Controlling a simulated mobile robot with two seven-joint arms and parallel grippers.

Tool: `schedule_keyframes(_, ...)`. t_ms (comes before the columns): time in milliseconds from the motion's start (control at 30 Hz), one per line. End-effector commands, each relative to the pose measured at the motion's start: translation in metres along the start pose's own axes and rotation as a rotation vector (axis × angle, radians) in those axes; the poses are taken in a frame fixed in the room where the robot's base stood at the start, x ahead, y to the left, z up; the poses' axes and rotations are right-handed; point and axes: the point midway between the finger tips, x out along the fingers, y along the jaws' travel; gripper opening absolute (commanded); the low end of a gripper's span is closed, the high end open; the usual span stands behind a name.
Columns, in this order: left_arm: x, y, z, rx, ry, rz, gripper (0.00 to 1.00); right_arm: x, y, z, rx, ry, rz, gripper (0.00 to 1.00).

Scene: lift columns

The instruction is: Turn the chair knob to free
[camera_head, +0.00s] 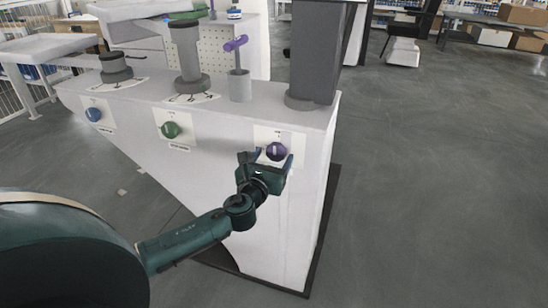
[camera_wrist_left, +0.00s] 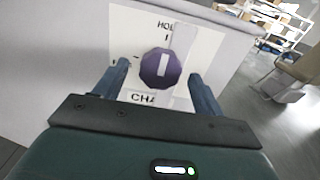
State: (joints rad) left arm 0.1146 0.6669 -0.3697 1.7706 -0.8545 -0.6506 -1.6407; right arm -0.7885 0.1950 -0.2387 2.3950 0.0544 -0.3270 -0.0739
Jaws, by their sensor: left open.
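The chair knob (camera_head: 276,151) is a purple faceted dial with a white pointer bar on a pale plate (camera_wrist_left: 205,50) on the bench's front face. In the left wrist view the knob (camera_wrist_left: 158,70) sits between my finger tips, its bar nearly upright, towards partly hidden lettering starting "HOL". Lettering "CHA" shows below it. My left gripper (camera_head: 267,160) is open, with one finger either side of the knob; I cannot tell whether they touch it. A pale strip covers part of the plate's upper right. My right gripper is not in view.
A green knob (camera_head: 170,130) and a blue knob (camera_head: 93,114) are further left on the same bench (camera_head: 225,150). Dark columns and a small holder with a purple-topped item (camera_head: 236,44) stand on top. Open floor (camera_head: 440,180) lies to the right.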

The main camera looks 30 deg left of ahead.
Motion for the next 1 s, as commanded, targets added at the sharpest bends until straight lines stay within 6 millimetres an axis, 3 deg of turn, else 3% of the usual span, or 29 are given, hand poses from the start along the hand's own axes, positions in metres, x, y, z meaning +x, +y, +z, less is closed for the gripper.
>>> schedule_keyframes(200,0.016,0.0,0.0,-0.002,0.0,0.0,0.7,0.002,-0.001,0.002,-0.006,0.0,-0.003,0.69)
schedule_keyframes(467,0.016,0.0,0.0,-0.002,0.001,-0.001,0.7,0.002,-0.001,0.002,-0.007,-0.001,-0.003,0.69)
schedule_keyframes(1000,0.016,0.0,0.0,-0.001,0.001,-0.001,0.27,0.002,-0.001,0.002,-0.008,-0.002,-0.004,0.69)
